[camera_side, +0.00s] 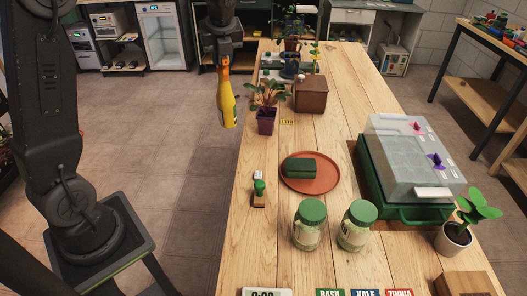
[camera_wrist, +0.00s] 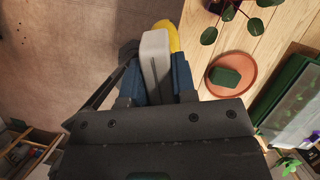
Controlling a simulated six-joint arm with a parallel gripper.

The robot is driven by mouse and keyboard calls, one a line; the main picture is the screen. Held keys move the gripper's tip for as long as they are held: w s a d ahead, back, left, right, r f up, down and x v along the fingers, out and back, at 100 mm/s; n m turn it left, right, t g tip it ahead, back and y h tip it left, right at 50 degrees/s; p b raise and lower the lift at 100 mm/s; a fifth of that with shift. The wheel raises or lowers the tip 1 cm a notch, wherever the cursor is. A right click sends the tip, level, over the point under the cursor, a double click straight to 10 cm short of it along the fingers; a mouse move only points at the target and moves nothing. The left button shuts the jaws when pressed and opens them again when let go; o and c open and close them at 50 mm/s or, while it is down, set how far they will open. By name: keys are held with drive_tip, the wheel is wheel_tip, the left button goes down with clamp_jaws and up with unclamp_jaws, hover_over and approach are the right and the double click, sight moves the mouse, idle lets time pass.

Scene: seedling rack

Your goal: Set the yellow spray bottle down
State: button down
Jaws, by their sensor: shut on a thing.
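The yellow spray bottle (camera_side: 227,106) hangs from my gripper (camera_side: 223,60), tilted slightly, with an orange top between the jaws. In the side view it appears over the floor, left of the wooden table's (camera_side: 335,110) left edge. In the wrist view, a piece of the yellow bottle (camera_wrist: 172,35) shows beyond the pale block between my gripper's blue-sided fingers (camera_wrist: 157,75). Most of the bottle is hidden there. My gripper is shut on the bottle. Its base touches nothing that I can see.
A purple potted plant (camera_side: 267,120) stands at the table's left edge, close to the bottle, with a wooden box (camera_side: 310,94) beside it. A terracotta saucer (camera_side: 325,187), two green-lidded jars (camera_side: 310,222) and a green propagator (camera_side: 400,205) stand nearer. Bare wood lies between plant and saucer.

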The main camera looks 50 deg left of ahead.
drive_tip(key=shift+w+a+f, duration=0.15)
drive_tip(key=shift+w+a, duration=0.25)
drive_tip(key=shift+a, duration=0.25)
drive_tip(key=w+d+f, duration=0.7)
drive_tip(key=d+f, duration=0.2)
drive_tip(key=f, duration=0.2)
drive_tip(key=shift+f, duration=0.1)
drive_tip(key=c, duration=0.9)
unclamp_jaws()
drive_tip(key=v, duration=1.2)
drive_tip(key=shift+s+d, duration=0.1)
drive_tip(key=shift+d, duration=0.05)
